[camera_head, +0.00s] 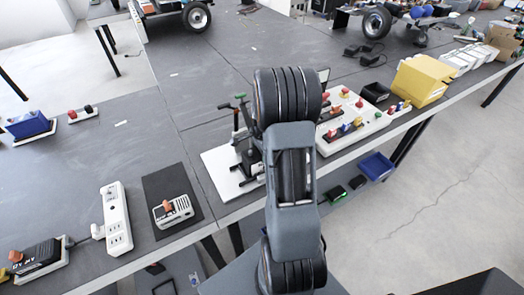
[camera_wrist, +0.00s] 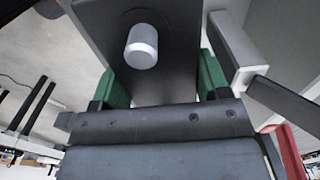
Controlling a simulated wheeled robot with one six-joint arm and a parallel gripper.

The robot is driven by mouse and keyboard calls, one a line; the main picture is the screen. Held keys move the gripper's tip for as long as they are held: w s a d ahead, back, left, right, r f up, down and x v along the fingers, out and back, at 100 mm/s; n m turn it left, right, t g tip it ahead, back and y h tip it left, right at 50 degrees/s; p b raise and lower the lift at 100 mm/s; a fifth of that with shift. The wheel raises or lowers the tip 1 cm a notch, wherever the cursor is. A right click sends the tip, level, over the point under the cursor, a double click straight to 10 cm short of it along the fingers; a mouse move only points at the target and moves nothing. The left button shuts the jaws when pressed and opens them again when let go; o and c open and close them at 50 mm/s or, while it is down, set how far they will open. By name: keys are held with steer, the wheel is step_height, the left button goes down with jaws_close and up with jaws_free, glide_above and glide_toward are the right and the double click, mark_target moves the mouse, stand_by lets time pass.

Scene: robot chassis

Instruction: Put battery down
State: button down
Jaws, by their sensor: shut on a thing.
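In the wrist view, my gripper (camera_wrist: 165,82) has a green pad on each side and is shut on a dark, flat-faced block, which I take to be the battery (camera_wrist: 185,30). A short silver cylinder (camera_wrist: 142,47) stands out from the block's face. The block runs past the top of the view, so its far end is out of sight. In the head view my arm covers the middle, and neither my gripper nor the held block can be made out.
The dark workbench (camera_head: 130,150) carries a white power strip (camera_head: 116,218), a white device on a black mat (camera_head: 172,210), a white board of colored buttons (camera_head: 356,122) and a yellow bin (camera_head: 420,82). A blue bin (camera_head: 30,124) stands left. Bare bench lies at left centre.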

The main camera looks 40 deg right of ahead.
steer(key=shift+c, duration=0.6)
jaws_free()
step_height(320, 180, up, 11)
steer(key=s+a+r+n+t, duration=0.2)
steer(key=s+a+n, duration=0.4)
steer(key=a+n, duration=0.4)
steer(key=s+a+r+n+t, duration=0.1)
steer(key=s+a+r+n, duration=0.3)
steer(key=a+n, duration=0.5)
steer(key=shift+s+a+r+n+t, duration=0.15)
steer(key=shift+s+a+n+t, duration=0.25)
steer(key=shift+s+a, duration=0.7)
steer(key=shift+s+d, duration=0.1)
steer(key=shift+d, duration=0.05)
